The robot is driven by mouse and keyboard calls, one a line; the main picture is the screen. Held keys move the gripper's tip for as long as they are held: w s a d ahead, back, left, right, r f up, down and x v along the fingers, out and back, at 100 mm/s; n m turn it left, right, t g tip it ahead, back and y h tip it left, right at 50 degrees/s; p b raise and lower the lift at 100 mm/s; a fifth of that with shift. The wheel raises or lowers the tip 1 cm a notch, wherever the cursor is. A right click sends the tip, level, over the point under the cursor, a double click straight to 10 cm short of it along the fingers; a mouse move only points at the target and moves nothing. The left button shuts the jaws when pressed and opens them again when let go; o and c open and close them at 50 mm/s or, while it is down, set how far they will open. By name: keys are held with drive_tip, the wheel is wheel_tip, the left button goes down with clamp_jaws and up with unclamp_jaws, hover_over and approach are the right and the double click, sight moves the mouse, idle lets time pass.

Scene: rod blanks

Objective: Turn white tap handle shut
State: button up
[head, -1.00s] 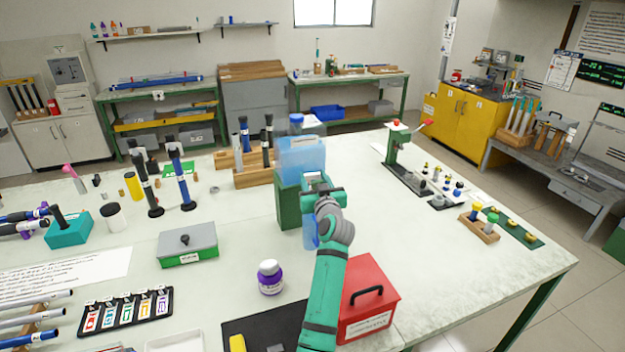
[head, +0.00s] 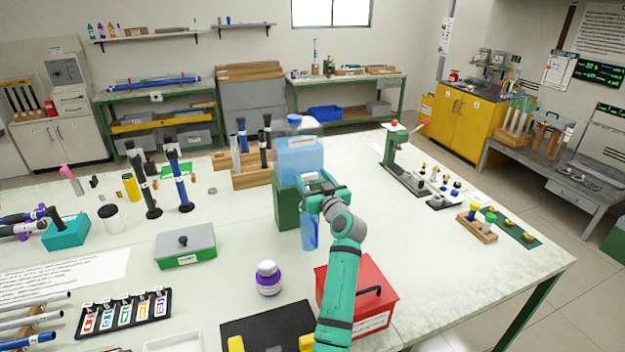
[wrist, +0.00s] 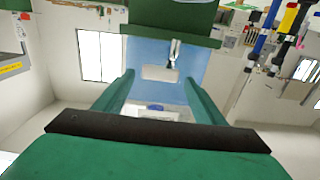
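A translucent blue water tank (head: 299,158) with a blue cap stands on a green stand (head: 287,208). In the wrist view, the picture is upside down, and the tank (wrist: 200,62) fills the middle. A small pale, metallic tap (wrist: 173,52) sticks out of its front near the green stand. My gripper (head: 318,186) is at the tank's front in the head view and hides the tap there. In the wrist view, my gripper (wrist: 160,80) is open, with nothing between its fingers; the tap lies just past the fingertips. A blue translucent vessel (head: 309,233) stands below the gripper.
A red box (head: 345,283) with a black handle stands close under my arm. A purple-labelled white jar (head: 268,280) and a grey-lidded box (head: 186,245) are to the left. A green press (head: 394,150) stands at right. The table right of the tank is largely clear.

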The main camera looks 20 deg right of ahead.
drive_tip(key=s, duration=1)
drive_tip(key=shift+s+d, duration=0.25)
drive_tip(key=shift+s, duration=0.15)
